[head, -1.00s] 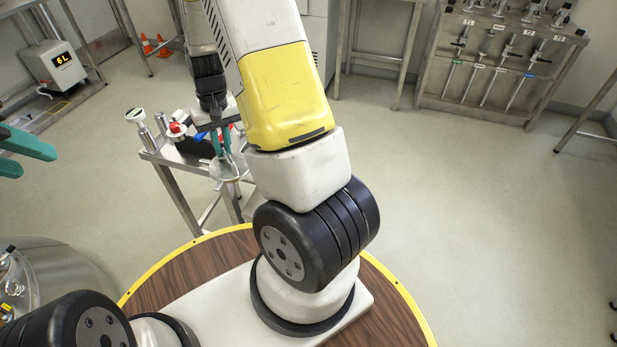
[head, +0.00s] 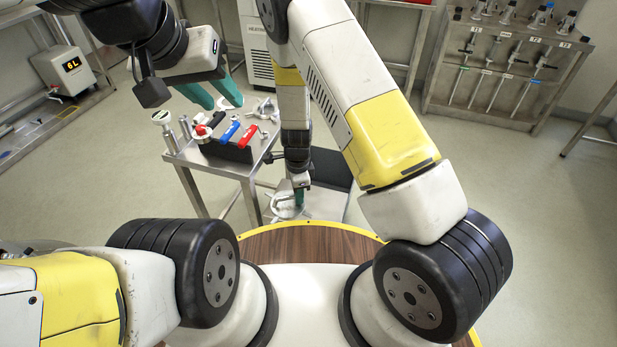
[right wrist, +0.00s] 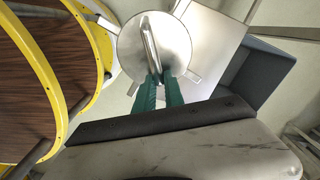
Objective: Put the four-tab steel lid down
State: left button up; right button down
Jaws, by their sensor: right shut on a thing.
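The steel lid (head: 287,207) is a pale round disc with tabs at its rim, held just beyond my round wooden deck. In the right wrist view the lid (right wrist: 138,48) shows its face, an upright bar handle and tabs at the rim; part of its edge is hidden. My right gripper (head: 299,200) is shut on the handle; its teal fingers also show in the right wrist view (right wrist: 160,82). My left gripper (head: 224,104) is open and empty, above the back left side of the steel cart (head: 215,168).
The cart carries a black block (head: 228,150) with red and blue handles and several small metal parts. A dark grey open box (head: 332,168) stands beside it, close to the lid. A tool rack (head: 490,95) stands at the back right. The floor on the right is clear.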

aim_at(288, 216)
jog(key=s+a+f+m, duration=0.1)
jog(key=f+m, duration=0.1)
jog(key=s+a+f+m, duration=0.1)
jog(key=f+m, duration=0.1)
jog(key=s+a+f+m, duration=0.1)
jog(key=f+m, duration=0.1)
jog(key=f, duration=0.1)
jog(key=shift+s+a, duration=0.35)
jog(key=shift+a, duration=0.05)
jog(key=shift+w+d+f, duration=0.1)
jog(key=shift+w+f, duration=0.05)
jog(key=shift+w, duration=0.05)
jog(key=w+d, duration=0.3)
jog(key=w, duration=0.1)
jog(key=w+d+f, duration=0.1)
jog(key=w+d, duration=0.2)
jog(key=w, duration=0.1)
jog(key=w+d, duration=0.3)
jog(key=shift+w+d+f, duration=0.2)
jog(key=shift+w, duration=0.2)
jog(key=shift+f, duration=1.75)
jog(key=shift+f, duration=0.1)
jog(key=c, duration=1.4)
grip_release()
jog(key=shift+c, duration=0.2)
